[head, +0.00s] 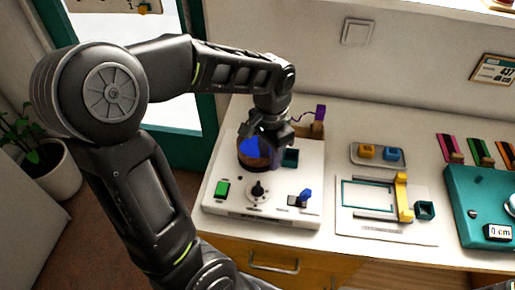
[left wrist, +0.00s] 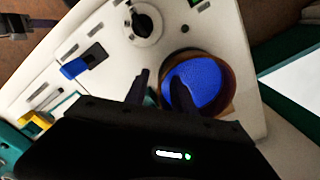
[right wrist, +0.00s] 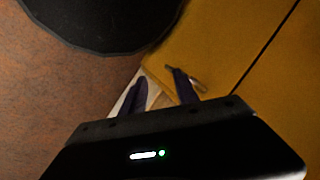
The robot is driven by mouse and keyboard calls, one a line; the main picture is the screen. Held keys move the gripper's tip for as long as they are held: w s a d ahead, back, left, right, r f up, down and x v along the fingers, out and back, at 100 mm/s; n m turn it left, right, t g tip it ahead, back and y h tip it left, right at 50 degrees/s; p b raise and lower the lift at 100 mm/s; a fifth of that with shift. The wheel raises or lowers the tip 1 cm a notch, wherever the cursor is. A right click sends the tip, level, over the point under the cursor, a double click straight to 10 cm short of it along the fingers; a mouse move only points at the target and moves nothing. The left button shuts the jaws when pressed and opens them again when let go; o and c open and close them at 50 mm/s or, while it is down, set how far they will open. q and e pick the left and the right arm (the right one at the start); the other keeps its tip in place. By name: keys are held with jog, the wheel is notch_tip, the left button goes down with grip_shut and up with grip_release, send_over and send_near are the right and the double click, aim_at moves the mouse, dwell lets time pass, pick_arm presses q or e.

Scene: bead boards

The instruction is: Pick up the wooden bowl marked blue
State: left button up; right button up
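The wooden bowl (head: 254,164), blue inside, stands at the back left of the white control panel (head: 235,205). In the left wrist view the bowl (left wrist: 229,88) shows its brown rim around the blue inside. My left gripper (head: 268,150) is above the bowl's right side in the head view. In the left wrist view its fingers (left wrist: 161,88) are apart. One finger overlaps the blue inside and the other is outside the rim. Contact with the wall cannot be told. My right gripper (right wrist: 160,88) is open and empty, low in front of a yellow-brown cabinet (right wrist: 235,40).
A tray (head: 379,163) with yellow and blue blocks and a teal box (head: 480,205) stand farther right.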

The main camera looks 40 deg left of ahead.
pick_arm(q)
jog(key=shift+c, duration=0.5)
grip_shut()
jog(key=shift+f, duration=0.1)
dwell(1.2)
